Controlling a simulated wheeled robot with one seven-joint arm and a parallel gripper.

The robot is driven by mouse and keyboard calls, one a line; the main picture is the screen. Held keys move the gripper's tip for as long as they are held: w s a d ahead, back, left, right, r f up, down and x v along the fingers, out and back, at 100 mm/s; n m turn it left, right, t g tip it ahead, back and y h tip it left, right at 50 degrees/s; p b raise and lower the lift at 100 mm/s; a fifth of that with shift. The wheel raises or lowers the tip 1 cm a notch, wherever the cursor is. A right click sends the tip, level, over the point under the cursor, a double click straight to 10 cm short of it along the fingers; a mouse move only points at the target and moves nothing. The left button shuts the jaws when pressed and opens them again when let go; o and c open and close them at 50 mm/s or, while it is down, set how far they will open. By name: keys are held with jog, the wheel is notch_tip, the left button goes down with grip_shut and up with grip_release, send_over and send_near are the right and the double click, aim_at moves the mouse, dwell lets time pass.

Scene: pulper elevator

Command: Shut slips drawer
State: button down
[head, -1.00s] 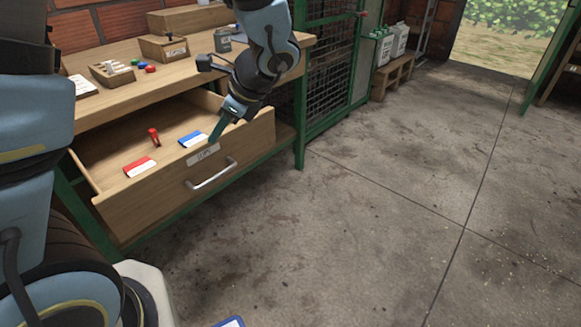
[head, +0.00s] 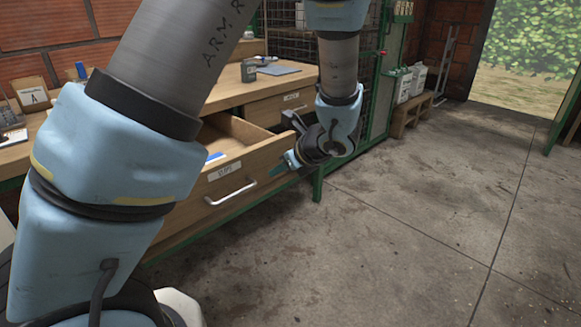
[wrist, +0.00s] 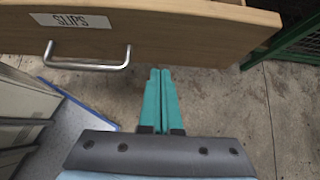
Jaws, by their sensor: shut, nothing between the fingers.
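The slips drawer (head: 218,196) is pulled open from the workbench, with a wooden front, a white SLIPS label and a metal bar handle (head: 231,192). In the wrist view the drawer front (wrist: 180,38) spans the top, with its handle (wrist: 87,66) left of my fingers. My gripper (head: 275,172) is at the right end of the drawer front in the head view. In the wrist view my gripper (wrist: 160,72) has its teal fingers together and empty, just below the front's lower edge. I cannot tell if they touch it. My arm hides most of the drawer's inside; a blue slip (head: 214,156) shows.
Another labelled drawer (head: 282,106) is shut at the right of the bench. A green-framed mesh cabinet (head: 376,100) stands beyond. In the wrist view a blue-edged board (wrist: 75,115) and grey containers (wrist: 22,105) lie at left. The concrete floor (head: 400,225) at right is clear.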

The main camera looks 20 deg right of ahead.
aim_at(262, 168)
jog(key=shift+w+a+r, duration=0.1)
jog(key=shift+w+a, duration=0.3)
jog(key=shift+w, duration=0.4)
jog(key=shift+w+a+r, duration=0.1)
jog(key=shift+w+a, duration=0.25)
jog(key=shift+w, duration=0.4)
jog(key=shift+w, duration=0.1)
jog(key=w+a+p, duration=0.1)
jog(key=w+a, duration=0.3)
jog(key=w, duration=0.4)
jog(key=w+a+p, duration=0.1)
jog(key=w+a, duration=0.3)
jog(key=w, duration=0.5)
jog(key=w+a+p, duration=0.2)
jog(key=w+a, duration=0.2)
jog(key=w, duration=0.5)
jog(key=shift+w+a, duration=0.2)
jog(key=shift+a, duration=0.15)
jog(key=shift+w, duration=0.15)
jog(key=shift+w+a+r, duration=0.1)
jog(key=shift+a+r, duration=0.05)
